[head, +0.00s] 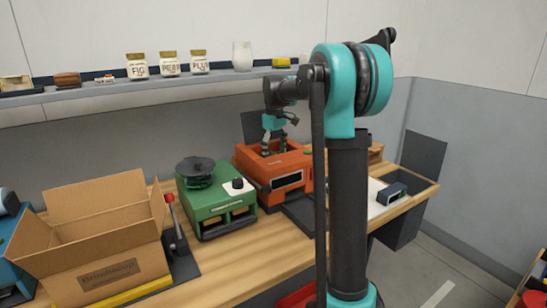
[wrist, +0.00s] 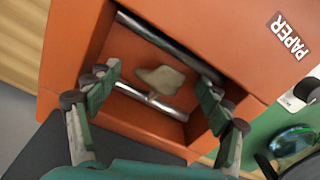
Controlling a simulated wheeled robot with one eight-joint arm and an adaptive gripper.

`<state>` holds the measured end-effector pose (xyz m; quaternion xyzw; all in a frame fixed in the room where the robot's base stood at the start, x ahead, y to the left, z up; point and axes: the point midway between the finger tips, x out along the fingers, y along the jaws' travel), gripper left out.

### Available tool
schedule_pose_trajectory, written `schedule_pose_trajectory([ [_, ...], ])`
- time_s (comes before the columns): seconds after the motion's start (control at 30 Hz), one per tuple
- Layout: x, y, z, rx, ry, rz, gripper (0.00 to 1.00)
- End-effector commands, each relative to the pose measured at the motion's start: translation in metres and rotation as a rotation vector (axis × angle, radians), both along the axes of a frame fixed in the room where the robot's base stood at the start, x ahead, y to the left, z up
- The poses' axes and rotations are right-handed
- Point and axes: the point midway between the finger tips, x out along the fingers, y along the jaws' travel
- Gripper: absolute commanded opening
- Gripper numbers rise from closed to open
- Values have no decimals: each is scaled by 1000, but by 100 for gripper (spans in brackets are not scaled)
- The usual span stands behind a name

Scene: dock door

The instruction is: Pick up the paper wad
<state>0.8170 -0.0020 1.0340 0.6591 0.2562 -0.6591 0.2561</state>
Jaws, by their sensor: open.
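The paper wad (wrist: 161,79) is a small crumpled beige lump. In the wrist view it lies inside the open bay of an orange machine (wrist: 75,45), by two metal rollers (wrist: 150,102). My gripper (wrist: 155,88) is open, with its fingertips on either side of the wad and nothing between them held. I cannot tell how far above the wad the fingertips are. In the head view my gripper (head: 273,145) points down into the orange machine (head: 292,177), and the wad is hidden there. A "PAPER" label (wrist: 290,36) is on the machine's top.
A green machine (head: 215,207) with a black round top stands left of the orange one. An open cardboard box (head: 95,245) is at the left. A shelf (head: 100,100) with labelled jars (head: 168,64) runs along the wall behind. The bay's walls close in around my fingers.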

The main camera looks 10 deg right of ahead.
Motion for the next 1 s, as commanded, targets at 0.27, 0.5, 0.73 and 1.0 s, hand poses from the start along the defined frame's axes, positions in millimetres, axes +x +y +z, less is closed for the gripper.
schedule_pose_trajectory([
  [0.27, 0, 0, 0, 0, 0, 0, 66],
  [0.5, 0, 0, 0, 0, 0, 0, 45],
  [0.73, 0, 0, 1, 0, 0, 0, 45],
  [1.0, 0, 0, 14, 0, 0, 0, 45],
])
